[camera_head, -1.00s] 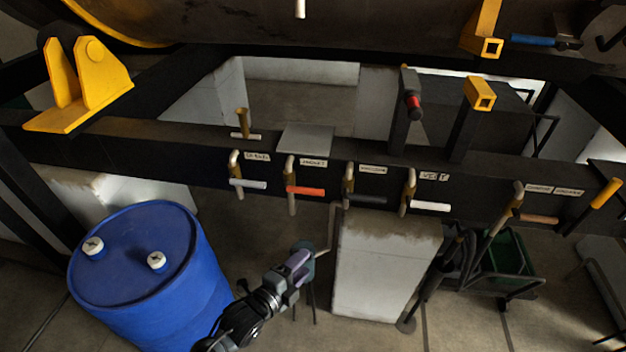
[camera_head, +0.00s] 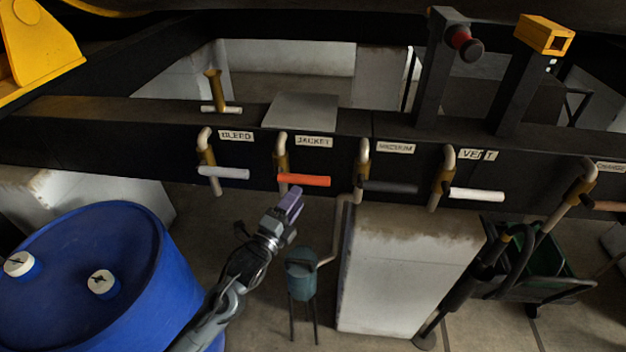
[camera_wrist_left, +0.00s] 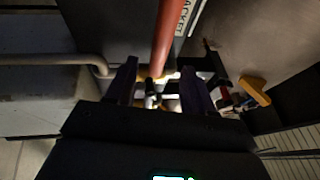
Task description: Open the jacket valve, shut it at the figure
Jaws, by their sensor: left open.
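The jacket valve has a brass body (camera_head: 282,162) and an orange-red lever (camera_head: 303,180) pointing right, under a JACKET label (camera_head: 314,141). Its pale spout hangs below the dark beam. My left gripper (camera_head: 292,197) is just below the lever, with purple fingers pointing up at it. In the left wrist view the red lever (camera_wrist_left: 168,32) comes down from the top between the two open fingers (camera_wrist_left: 160,84). I cannot tell whether they touch it. A teal pot (camera_head: 302,274) on thin legs stands below, right of my wrist. No figure is readable. My right gripper is not in view.
The bleed lever (camera_head: 223,173) is left of the jacket valve. The vacuum (camera_head: 388,187) and vent (camera_head: 476,194) levers are to its right. A blue drum (camera_head: 95,250) stands at the lower left. A white block (camera_head: 400,270) stands right of the pot.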

